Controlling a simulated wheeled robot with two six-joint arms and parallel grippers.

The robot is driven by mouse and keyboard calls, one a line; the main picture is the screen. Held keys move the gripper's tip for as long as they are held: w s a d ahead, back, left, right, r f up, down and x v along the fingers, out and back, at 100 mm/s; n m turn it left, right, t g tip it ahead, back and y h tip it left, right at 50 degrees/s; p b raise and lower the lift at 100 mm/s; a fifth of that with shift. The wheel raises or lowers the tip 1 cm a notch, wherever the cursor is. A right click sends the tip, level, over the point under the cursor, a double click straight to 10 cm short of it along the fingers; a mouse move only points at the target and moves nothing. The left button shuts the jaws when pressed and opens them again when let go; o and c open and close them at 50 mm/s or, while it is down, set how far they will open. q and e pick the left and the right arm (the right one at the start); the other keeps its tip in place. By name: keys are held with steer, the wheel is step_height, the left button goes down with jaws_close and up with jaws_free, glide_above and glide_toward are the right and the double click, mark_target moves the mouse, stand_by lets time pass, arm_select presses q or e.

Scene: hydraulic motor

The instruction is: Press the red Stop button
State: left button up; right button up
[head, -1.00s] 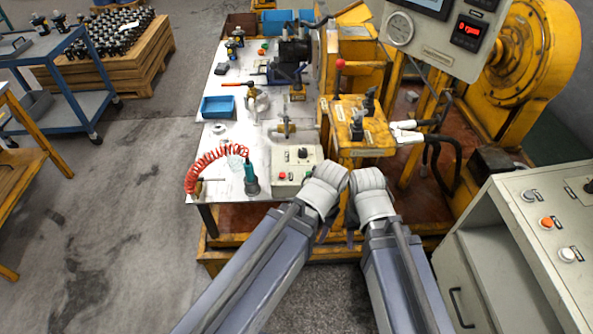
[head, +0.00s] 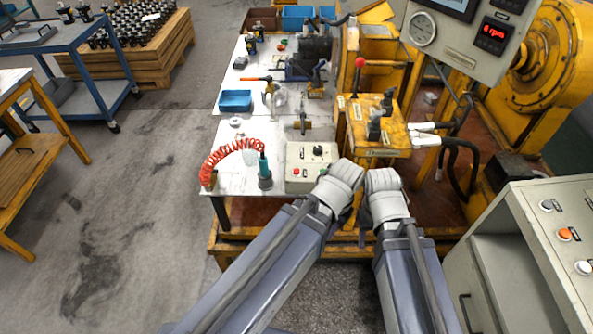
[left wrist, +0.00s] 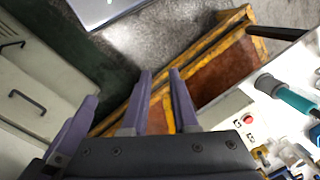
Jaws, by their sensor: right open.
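A small grey control box (head: 303,182) sits at the front right corner of the white bench. Its red button (head: 296,172) is at its left front, with a dark knob behind; any lettering is too small to read. The button also shows in the left wrist view (left wrist: 249,119), right of my left gripper (left wrist: 160,85). That gripper's purple fingers are apart with nothing between them. In the head view it is hidden under its arm, near the box's right side. My right gripper (head: 362,232) is mostly hidden below its wrist, right of the box, apart from it and open.
A teal-handled tool (head: 265,172) with a red coiled hose (head: 228,150) stands left of the box. A yellow machine block (head: 377,128) with levers is behind my wrists. A grey cabinet (head: 530,235) with buttons, one orange, is at the right.

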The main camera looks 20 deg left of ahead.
arm_select(q)
jaws_close()
stand_by(1.4)
